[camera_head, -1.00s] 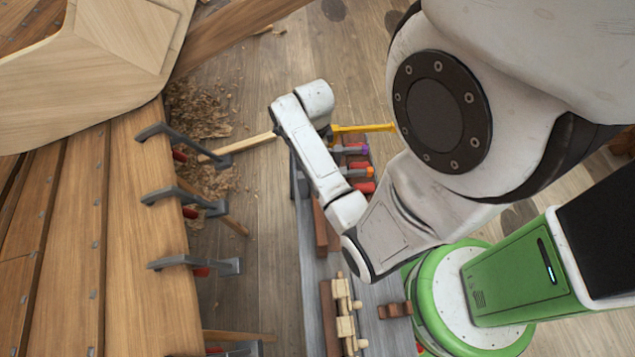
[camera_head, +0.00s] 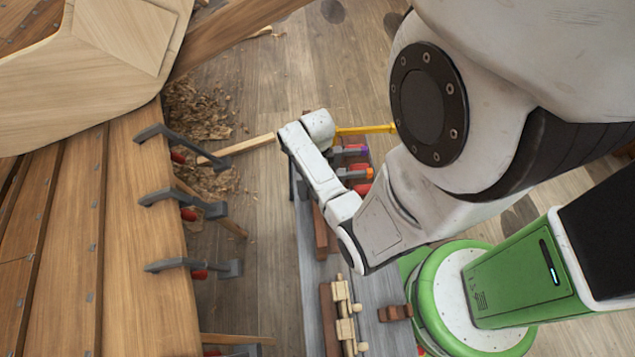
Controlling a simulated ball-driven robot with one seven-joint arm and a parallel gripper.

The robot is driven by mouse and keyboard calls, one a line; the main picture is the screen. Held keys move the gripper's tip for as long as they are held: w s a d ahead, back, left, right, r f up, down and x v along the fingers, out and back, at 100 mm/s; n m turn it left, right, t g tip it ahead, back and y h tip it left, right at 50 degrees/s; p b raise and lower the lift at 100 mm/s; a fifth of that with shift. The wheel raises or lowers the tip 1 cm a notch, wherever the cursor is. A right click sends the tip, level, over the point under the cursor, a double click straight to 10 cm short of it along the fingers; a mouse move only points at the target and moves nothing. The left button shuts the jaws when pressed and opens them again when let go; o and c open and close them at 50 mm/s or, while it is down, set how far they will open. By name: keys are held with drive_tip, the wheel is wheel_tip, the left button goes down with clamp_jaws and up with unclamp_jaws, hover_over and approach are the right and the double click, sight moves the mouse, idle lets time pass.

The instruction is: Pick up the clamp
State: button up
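Several grey clamps with red handles grip the edge of the wooden hull (camera_head: 135,230): an upper clamp (camera_head: 180,140), a middle clamp (camera_head: 185,202) and a lower clamp (camera_head: 190,265). Another is partly cut off at the bottom edge. I cannot tell which one the task means. My gripper does not show; the end of my arm hides it, above the far end of the grey bench (camera_head: 312,290). My arm's end is apart from the hull clamps, to their right in the picture.
Tools with purple (camera_head: 357,150), orange (camera_head: 355,172) and red (camera_head: 362,189) parts lie on the bench beside my arm. A yellow bar (camera_head: 365,129) is behind them. Wooden pieces (camera_head: 345,310) lie nearer. Shavings (camera_head: 200,110) and a wooden strut (camera_head: 240,147) are by the hull.

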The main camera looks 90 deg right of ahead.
drive_tip(key=shift+f, duration=0.35)
clamp_jaws()
drive_tip(key=shift+r, duration=0.1)
idle(1.1)
